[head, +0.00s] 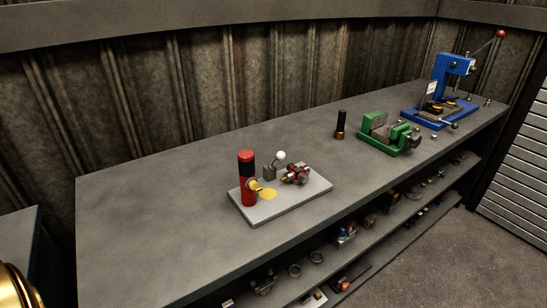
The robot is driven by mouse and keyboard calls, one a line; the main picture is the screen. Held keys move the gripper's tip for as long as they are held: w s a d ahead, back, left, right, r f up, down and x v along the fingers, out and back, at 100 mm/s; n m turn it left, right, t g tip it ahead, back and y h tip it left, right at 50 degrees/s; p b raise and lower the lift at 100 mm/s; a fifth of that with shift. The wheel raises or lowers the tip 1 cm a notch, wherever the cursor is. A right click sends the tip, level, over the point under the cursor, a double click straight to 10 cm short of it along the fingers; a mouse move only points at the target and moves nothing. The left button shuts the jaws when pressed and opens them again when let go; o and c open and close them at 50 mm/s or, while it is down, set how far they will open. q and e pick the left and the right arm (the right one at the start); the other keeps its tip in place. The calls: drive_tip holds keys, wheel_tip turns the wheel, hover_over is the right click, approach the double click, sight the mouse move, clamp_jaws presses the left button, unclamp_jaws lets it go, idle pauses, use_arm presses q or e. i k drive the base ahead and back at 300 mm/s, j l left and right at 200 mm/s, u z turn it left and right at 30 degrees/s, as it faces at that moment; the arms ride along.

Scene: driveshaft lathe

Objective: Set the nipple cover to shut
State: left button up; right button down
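A pale plate (306,203) lies on the workbench and bears a small assembly. On it stands a red and black cylinder (247,178) with a brass-coloured ring or fitting (255,185) at its side. A flat yellow patch (269,195) lies beside it. Behind is a grey block (269,172) with a white ball-topped lever (280,156). To the right sits a dark and red shaft joint (297,175) with a small yellow tip. I cannot tell which small part is the nipple cover, or whether it is open or shut.
The grey workbench (150,215) is clear left of the plate. To the right stand a black cylinder with a brass base (341,125), a green vise (378,134) and a blue press (437,88). Lower shelves (375,232) hold several small parts. A corrugated wall runs behind.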

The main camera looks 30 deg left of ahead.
sight(280, 155)
drive_tip(key=i+u, duration=0.1)
drive_tip(key=u, duration=0.35)
drive_tip(key=l+u, duration=0.1)
drive_tip(key=u, duration=0.4)
drive_tip(key=i+l+u, duration=0.1)
drive_tip(key=u, duration=0.35)
